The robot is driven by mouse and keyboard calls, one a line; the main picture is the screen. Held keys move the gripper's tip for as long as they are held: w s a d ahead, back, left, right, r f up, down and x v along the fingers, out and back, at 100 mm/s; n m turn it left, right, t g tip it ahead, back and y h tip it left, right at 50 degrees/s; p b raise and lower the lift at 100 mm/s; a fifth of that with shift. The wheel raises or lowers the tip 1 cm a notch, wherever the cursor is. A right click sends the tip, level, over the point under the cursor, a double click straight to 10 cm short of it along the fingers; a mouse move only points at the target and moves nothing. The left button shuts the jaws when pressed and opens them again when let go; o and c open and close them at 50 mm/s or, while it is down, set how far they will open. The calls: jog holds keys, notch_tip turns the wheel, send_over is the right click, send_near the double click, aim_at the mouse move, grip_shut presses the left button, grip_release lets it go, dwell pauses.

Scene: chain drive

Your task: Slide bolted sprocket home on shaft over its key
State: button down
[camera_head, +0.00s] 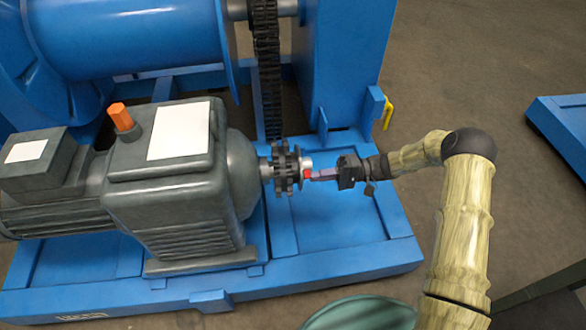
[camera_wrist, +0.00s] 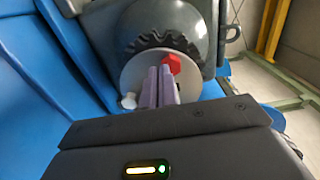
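The dark toothed sprocket (camera_head: 286,170) is on the shaft at the right side of the grey gearbox. Its black teeth (camera_wrist: 160,42) and pale round face (camera_wrist: 133,75) show in the wrist view. A bright shaft end (camera_head: 308,162) sticks out to the right. A red piece (camera_head: 307,174) is at the sprocket's face; it also shows in the wrist view (camera_wrist: 172,63), beside the fingertips. My gripper (camera_head: 314,176) points left at the face. Its two fingers (camera_wrist: 158,80) are together, with nothing clearly between them. They hide part of the face; contact and the key cannot be seen.
The grey motor and gearbox (camera_head: 175,180) stand on a blue frame (camera_head: 345,259). A black chain (camera_head: 267,75) hangs behind the sprocket, near a blue drum (camera_head: 130,40) and a blue upright (camera_head: 340,60). A yellow handle (camera_head: 388,112) is at the right. The blue plate below my gripper is clear.

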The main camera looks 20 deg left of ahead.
jog(key=shift+s+a, duration=0.1)
jog(key=shift+a, duration=0.2)
jog(key=shift+s+a, duration=0.15)
jog(key=shift+a, duration=0.2)
jog(key=b+v, duration=0.1)
jog(key=v, duration=0.7)
dwell(0.6)
jog(key=shift+s, duration=0.1)
